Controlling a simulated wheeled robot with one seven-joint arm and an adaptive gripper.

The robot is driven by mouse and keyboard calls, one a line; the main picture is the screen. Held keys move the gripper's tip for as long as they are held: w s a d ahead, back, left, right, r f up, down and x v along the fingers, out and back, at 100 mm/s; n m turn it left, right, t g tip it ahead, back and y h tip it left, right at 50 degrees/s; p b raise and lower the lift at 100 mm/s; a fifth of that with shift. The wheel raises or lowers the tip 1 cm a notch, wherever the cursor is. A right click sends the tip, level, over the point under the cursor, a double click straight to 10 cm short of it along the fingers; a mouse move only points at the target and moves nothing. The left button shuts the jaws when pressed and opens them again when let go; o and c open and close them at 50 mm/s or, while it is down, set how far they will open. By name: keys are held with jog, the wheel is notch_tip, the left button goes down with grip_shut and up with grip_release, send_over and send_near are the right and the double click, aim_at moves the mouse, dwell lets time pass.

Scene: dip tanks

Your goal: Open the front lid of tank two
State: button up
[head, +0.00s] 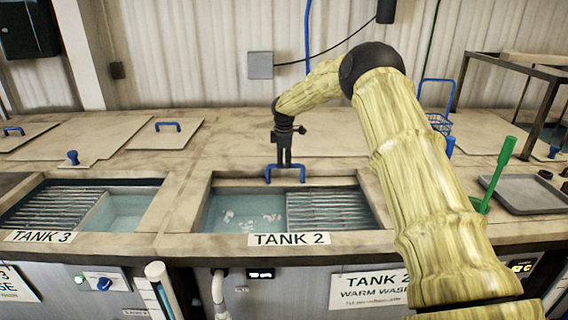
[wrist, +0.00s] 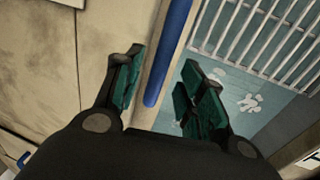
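Tank two's basin, marked TANK 2, stands uncovered at the front in the head view, with water (head: 225,212) and a slatted grate (head: 330,210) showing. A pale lid panel (head: 235,163) lies flat behind the opening, and its blue bar handle (head: 268,174) is at the opening's back edge. My gripper (head: 285,162) points down at this handle. In the wrist view, the handle (wrist: 170,50) runs between my two green-padded fingers (wrist: 162,62), with gaps showing beside it. The fingers are apart. Whether either finger touches the bar cannot be told.
Tank three's open basin (head: 125,210) is to the left. A green-handled tool (head: 494,175) and a grey tray (head: 525,195) are to the right. A blue wire basket (head: 438,122) stands behind my arm. Pale lids with blue handles (head: 167,126) lie at the back left.

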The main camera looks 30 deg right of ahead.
notch_tip(320, 180, up, 10)
jog(key=s, duration=0.2)
jog(key=shift+a, duration=0.4)
jog(key=shift+w, duration=0.1)
